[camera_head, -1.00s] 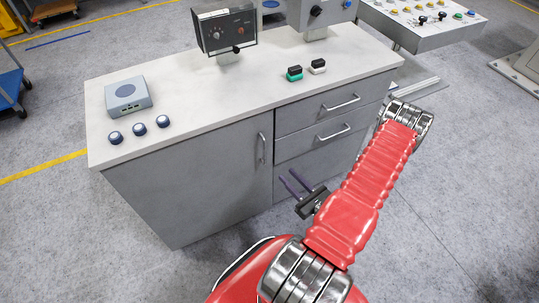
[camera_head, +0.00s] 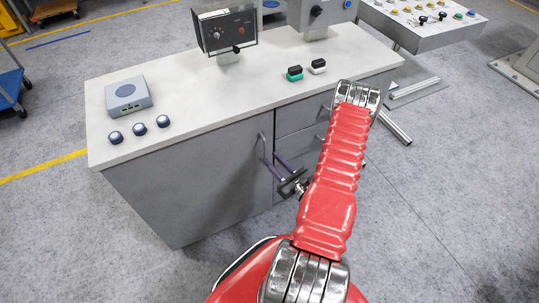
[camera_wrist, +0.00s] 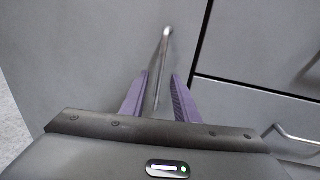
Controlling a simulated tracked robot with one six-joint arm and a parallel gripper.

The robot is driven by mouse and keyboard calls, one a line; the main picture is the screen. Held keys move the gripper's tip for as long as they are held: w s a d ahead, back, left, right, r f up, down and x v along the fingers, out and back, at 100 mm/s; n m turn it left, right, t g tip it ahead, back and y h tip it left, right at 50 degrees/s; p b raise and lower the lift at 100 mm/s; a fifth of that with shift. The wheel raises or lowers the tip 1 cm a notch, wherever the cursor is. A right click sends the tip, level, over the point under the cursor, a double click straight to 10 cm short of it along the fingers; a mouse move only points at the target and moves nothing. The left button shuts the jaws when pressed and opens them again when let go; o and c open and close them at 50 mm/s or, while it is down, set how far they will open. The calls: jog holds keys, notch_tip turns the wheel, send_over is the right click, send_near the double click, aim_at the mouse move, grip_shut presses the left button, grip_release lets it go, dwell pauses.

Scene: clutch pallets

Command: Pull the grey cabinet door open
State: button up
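The grey cabinet door (camera_head: 190,185) is the left front panel of the cabinet and looks closed. Its upright metal bar handle (camera_head: 262,148) is near the door's right edge. My gripper (camera_head: 276,160) is at the handle, its purple fingers pointing at the door. In the wrist view my gripper (camera_wrist: 158,95) is open, with the handle (camera_wrist: 162,65) between its two fingers and a gap visible on both sides. The door (camera_wrist: 80,50) fills the left and middle of the wrist view. My red arm hides part of the drawers in the head view.
Drawers with bar handles (camera_wrist: 295,138) are right of the door. The worktop (camera_head: 200,100) carries a blue-grey box (camera_head: 128,96), several round knobs (camera_head: 139,129) and control boxes (camera_head: 228,30). Metal profiles (camera_head: 395,128) lie on the floor at right. Floor in front of the door is clear.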

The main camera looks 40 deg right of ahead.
jog(key=shift+w+d, duration=0.15)
jog(key=shift+w, duration=1.6)
grip_shut()
